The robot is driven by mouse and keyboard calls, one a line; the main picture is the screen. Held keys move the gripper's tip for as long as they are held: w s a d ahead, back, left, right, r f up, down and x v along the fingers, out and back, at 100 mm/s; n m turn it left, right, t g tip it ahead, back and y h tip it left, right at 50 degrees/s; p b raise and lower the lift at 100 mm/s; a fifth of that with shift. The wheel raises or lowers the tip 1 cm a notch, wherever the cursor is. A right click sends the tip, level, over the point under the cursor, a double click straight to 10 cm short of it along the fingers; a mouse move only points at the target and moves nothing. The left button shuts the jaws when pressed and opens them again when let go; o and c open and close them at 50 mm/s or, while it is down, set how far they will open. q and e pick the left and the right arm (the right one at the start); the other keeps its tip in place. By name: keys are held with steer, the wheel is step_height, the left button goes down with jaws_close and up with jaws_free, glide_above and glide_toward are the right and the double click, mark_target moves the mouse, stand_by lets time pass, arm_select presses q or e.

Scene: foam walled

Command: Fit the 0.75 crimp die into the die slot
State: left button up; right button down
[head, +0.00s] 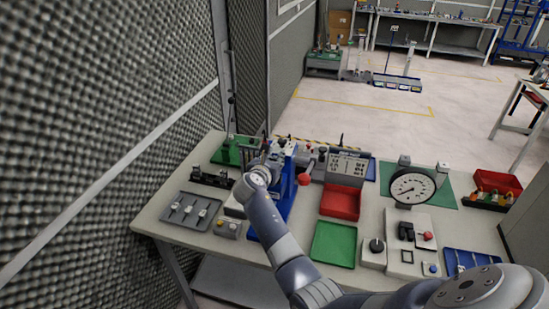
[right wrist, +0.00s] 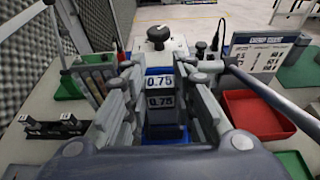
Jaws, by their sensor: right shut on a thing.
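The 0.75 crimp die (right wrist: 160,101) shows between the fingers of my right gripper (right wrist: 160,80) in the right wrist view. My right gripper is shut on the die, at the blue crimp press (head: 283,200) in the head view. My wrist hides the die and much of the press there. The die slot is hidden by the fingers and die, so I cannot tell whether the die is in it. My left gripper is not in view.
A black rack (head: 211,179) and a grey tray (head: 184,222) with several pieces lie left of the press. A red bin (head: 341,202), a green tray (head: 333,244) and a dial gauge (head: 411,187) stand to the right. A red-knobbed lever (head: 305,178) sticks out beside the press.

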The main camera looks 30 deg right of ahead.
steer(key=shift+f+b, duration=0.8)
steer(key=shift+f, duration=0.8)
steer(key=c, duration=1.3)
jaws_free()
steer(key=v, duration=1.2)
steer(key=shift+a, duration=0.1)
